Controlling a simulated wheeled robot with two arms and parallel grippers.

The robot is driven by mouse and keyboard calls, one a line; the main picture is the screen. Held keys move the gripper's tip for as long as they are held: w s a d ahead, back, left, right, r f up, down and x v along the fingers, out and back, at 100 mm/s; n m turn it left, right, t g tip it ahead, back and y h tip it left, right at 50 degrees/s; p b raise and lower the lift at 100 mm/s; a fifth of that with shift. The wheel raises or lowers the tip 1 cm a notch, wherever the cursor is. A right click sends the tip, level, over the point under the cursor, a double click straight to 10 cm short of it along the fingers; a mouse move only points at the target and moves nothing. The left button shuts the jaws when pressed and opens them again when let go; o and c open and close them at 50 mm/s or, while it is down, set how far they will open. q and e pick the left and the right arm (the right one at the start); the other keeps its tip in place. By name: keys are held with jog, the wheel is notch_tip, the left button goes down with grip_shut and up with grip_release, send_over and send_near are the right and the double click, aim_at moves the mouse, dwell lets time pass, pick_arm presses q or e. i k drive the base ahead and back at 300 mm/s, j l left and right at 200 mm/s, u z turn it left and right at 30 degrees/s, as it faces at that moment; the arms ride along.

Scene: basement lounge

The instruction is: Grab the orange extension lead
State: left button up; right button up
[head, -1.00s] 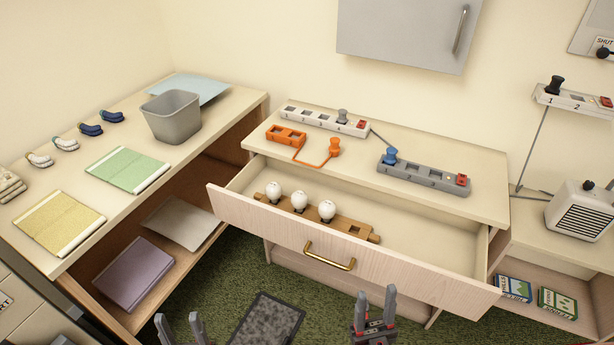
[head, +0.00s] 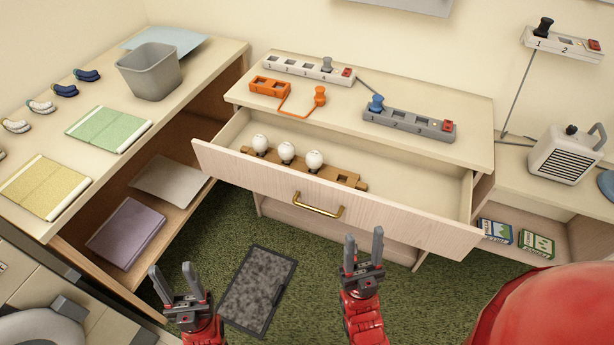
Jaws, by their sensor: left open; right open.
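The orange extension lead (head: 269,87) lies on top of the drawer cabinet, near its left end. Its short socket block is joined by an orange cord to an orange plug (head: 320,95) on its right. My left gripper (head: 174,285) is open and empty, low in the view, left of the dark mat. My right gripper (head: 364,255) is open and empty, in front of the open drawer and right of the mat. Both grippers are well apart from the lead.
A white power strip (head: 300,68) lies behind the lead, a grey one (head: 409,124) with a blue plug to its right. The open drawer (head: 420,193) juts out below, holding a wooden rack (head: 335,174) with white bulbs. A dark mat (head: 258,287) lies on the green floor.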

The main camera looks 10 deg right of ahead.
aim_at(270, 87)
jog(key=l+u, duration=0.4)
jog(key=l, duration=0.3)
jog(key=l+u, duration=0.35)
jog(key=l, duration=0.35)
